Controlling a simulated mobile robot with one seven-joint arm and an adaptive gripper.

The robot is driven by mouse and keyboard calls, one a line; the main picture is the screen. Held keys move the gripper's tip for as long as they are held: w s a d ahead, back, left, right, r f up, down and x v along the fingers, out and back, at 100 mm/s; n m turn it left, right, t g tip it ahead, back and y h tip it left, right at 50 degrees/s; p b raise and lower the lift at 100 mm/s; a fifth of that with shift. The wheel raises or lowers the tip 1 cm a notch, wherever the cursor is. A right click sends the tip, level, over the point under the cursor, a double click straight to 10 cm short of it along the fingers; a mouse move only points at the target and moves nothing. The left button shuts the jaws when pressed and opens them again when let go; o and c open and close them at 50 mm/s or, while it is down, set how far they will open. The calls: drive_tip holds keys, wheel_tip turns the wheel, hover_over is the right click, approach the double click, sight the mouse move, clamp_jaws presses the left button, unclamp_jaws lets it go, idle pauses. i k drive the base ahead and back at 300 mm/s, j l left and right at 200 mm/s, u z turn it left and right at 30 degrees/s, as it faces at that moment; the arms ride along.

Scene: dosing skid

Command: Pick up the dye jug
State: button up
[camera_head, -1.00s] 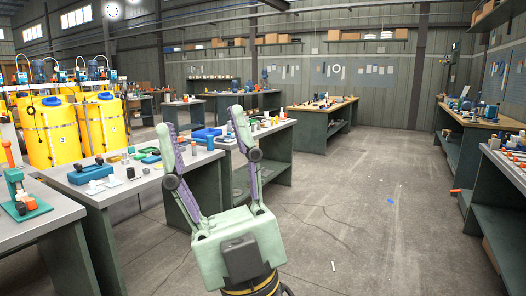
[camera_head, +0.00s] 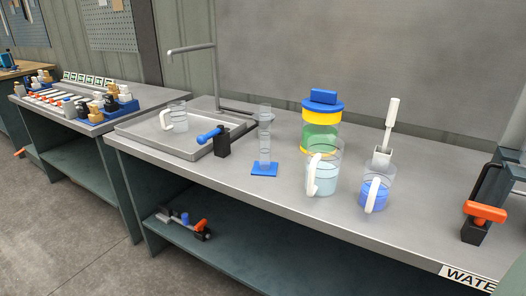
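A clear jug with deep blue liquid (camera_head: 379,196) and a white handle stands upright near the front right of the grey bench; by its colour it looks like the dye jug. Its handle faces left and toward me. Close to its left stands a larger clear jug with pale blue liquid (camera_head: 326,180), also with a white handle. A third clear jug (camera_head: 179,118) stands in the sink area at the left. My gripper is not in view.
The grey bench (camera_head: 275,207) also holds a graduated cylinder (camera_head: 265,140) on a blue foot, a green container with yellow band and blue lid (camera_head: 321,128), a white-handled tool in a holder (camera_head: 383,155) just behind the blue jug, and an orange-handled dark fixture (camera_head: 485,211) at right.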

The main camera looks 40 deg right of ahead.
sight(379, 175)
drive_tip(key=z, duration=1.75)
drive_tip(key=k+l, duration=0.15)
drive_tip(key=l, duration=0.25)
drive_tip(key=k+l+u, duration=0.1)
drive_tip(key=l, duration=0.35)
drive_tip(key=k+l, duration=0.2)
drive_tip(key=l, duration=0.2)
drive_tip(key=i, duration=0.55)
drive_tip(key=j+u, duration=0.05)
